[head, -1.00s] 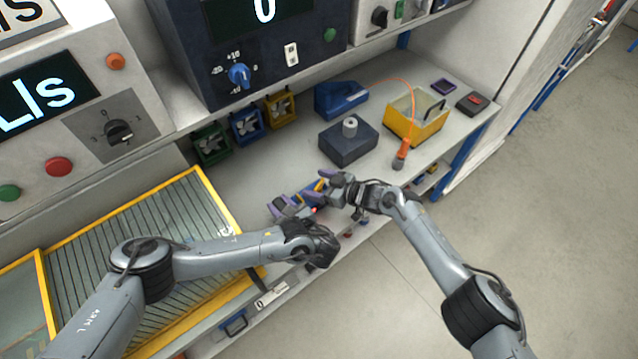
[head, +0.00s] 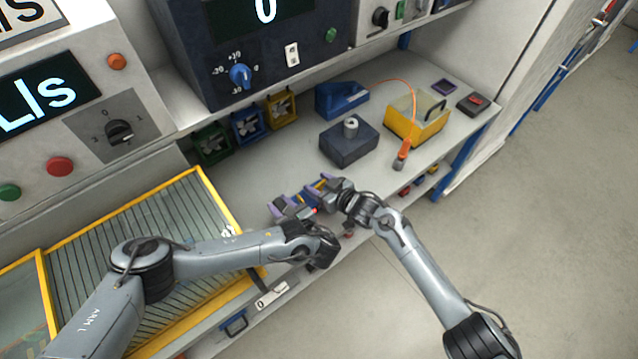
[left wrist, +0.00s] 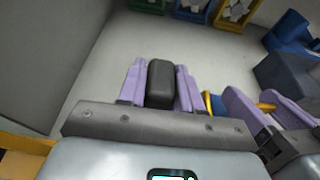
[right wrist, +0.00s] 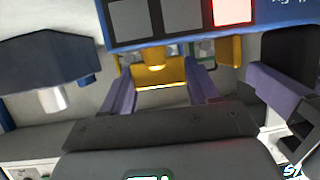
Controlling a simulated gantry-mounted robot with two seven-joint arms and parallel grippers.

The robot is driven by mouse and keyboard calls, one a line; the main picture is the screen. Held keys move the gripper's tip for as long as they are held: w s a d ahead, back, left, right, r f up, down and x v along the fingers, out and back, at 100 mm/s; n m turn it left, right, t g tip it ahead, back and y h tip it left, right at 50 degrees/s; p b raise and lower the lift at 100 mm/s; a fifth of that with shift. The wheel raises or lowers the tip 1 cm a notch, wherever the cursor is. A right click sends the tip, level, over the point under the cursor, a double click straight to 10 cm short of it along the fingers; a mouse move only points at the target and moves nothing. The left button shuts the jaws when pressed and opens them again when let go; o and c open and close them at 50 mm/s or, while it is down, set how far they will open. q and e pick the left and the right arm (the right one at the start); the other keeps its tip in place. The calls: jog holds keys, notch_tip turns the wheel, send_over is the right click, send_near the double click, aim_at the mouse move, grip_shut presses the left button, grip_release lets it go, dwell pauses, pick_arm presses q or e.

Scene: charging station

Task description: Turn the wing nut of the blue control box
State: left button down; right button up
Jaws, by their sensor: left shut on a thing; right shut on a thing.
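The blue control box (right wrist: 165,22), with grey squares and a lit red square, fills the top of the right wrist view. A yellow piece (right wrist: 155,74), apparently the wing nut, shows below it between the purple fingers of my right gripper (right wrist: 150,68), which is shut on it. In the head view, my right gripper (head: 318,187) is close beside my left gripper (head: 285,205), with the box mostly hidden between them. My left gripper (left wrist: 160,72) is shut on a dark grey block (left wrist: 160,85); whether it belongs to the box is unclear.
A dark blue block with a silver cylinder (head: 349,144) stands on the bench behind the grippers. A yellow bin (head: 418,128), an orange-handled tool (head: 401,156) and several coloured fan units (head: 247,125) lie around. The bench between the fans and grippers is clear.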

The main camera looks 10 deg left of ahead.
jog(key=shift+s+f, duration=0.1)
jog(key=o, duration=1)
jog(key=shift+d, duration=0.1)
jog(key=shift+v, duration=5.95)
pick_arm(q)
jog(key=c, duration=0.7)
grip_release()
